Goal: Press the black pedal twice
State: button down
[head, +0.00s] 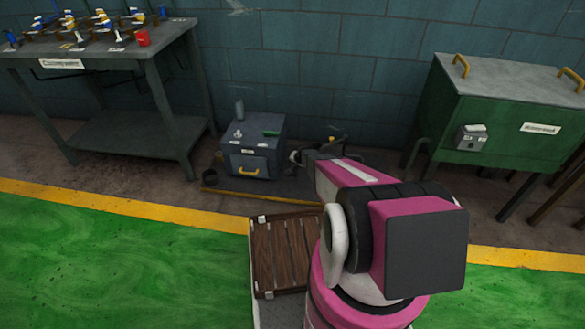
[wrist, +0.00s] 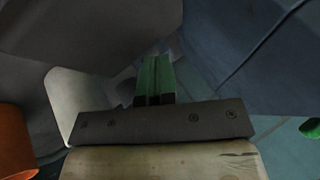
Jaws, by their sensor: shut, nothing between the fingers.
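I cannot make out the black pedal for certain in either view; my arm covers part of the floor in the head view. My gripper (wrist: 153,80) shows in the wrist view with its green fingers together and nothing between them. A dark plate with screws lies behind the fingers. In the head view my pink and white arm hides most of the gripper. A blue-grey surface fills the right of the wrist view, close beside the fingers.
A grey box (head: 253,150) with a yellow handle stands by the wall. A dark round thing (head: 210,177) and a yellow bar (head: 250,197) lie near it. A workbench (head: 110,62) stands left, a green cabinet (head: 500,120) right.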

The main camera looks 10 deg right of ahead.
jog(key=shift+w+d+r, duration=0.1)
jog(key=shift+w+r, duration=0.15)
jog(key=shift+r, duration=0.65)
jog(key=r, duration=0.2)
jog(key=w+r, duration=0.1)
jog(key=r, duration=0.2)
jog(key=shift+d, duration=0.15)
